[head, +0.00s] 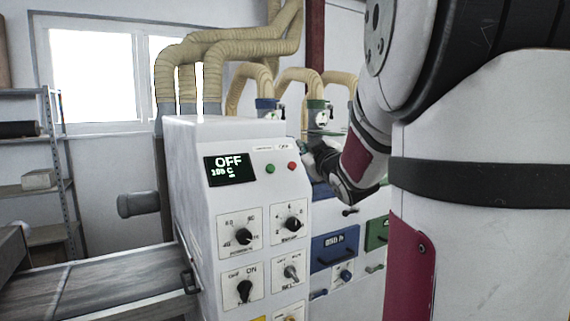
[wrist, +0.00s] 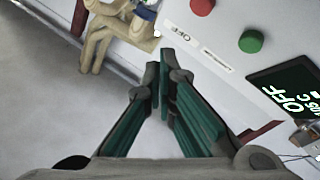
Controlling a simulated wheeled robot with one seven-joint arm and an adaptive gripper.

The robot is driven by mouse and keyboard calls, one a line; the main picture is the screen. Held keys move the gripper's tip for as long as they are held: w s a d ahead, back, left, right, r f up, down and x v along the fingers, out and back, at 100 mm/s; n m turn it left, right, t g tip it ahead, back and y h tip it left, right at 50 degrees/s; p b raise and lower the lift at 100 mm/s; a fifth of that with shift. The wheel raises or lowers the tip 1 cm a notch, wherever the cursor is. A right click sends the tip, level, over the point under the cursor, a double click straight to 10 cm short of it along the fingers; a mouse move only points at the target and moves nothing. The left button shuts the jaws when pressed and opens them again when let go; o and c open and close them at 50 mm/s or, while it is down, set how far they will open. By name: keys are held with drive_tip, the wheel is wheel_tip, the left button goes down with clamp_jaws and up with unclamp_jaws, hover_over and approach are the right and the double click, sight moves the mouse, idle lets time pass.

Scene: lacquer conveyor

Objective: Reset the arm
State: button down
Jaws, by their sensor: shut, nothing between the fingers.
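My arm comes in from the right in the head view, bent at the elbow. My gripper (head: 305,150) is small and partly hidden there, beside the right edge of the white control cabinet (head: 190,170). In the wrist view, the fingers of my gripper (wrist: 160,72) have green inner pads and meet at the tips, with nothing between them. The tips are near the cabinet's panel, close to the red button (wrist: 202,6) and the green button (wrist: 251,41). I cannot tell whether they touch the panel. The display (head: 230,169) reads OFF.
The cabinet front has several black knobs (head: 244,291). A grey conveyor (head: 120,285) runs to its left, and a metal shelf (head: 50,190) stands at the far left. Beige ducts (head: 250,45) rise behind. A blue-fronted unit (head: 335,243) with handles stands behind my arm.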

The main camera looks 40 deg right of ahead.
idle(0.7)
drive_tip(key=s+a+f+m+g+y+b, duration=0.1)
drive_tip(key=a+f+g+y, duration=0.2)
drive_tip(key=a, duration=0.6)
drive_tip(key=s+a+f+m+g+y, duration=0.15)
drive_tip(key=a+f, duration=0.35)
drive_tip(key=a, duration=0.5)
drive_tip(key=s+a+f+n+g+y, duration=0.1)
drive_tip(key=s+a+f+g+y, duration=0.1)
drive_tip(key=s+a+f, duration=0.3)
drive_tip(key=s+a+f+g+y+b, duration=0.1)
drive_tip(key=s+a+f+g, duration=0.4)
drive_tip(key=s+a, duration=0.7)
drive_tip(key=shift+s+a+f+n+y, duration=0.15)
drive_tip(key=shift+a+f+n+y, duration=0.2)
drive_tip(key=shift+y, duration=0.3)
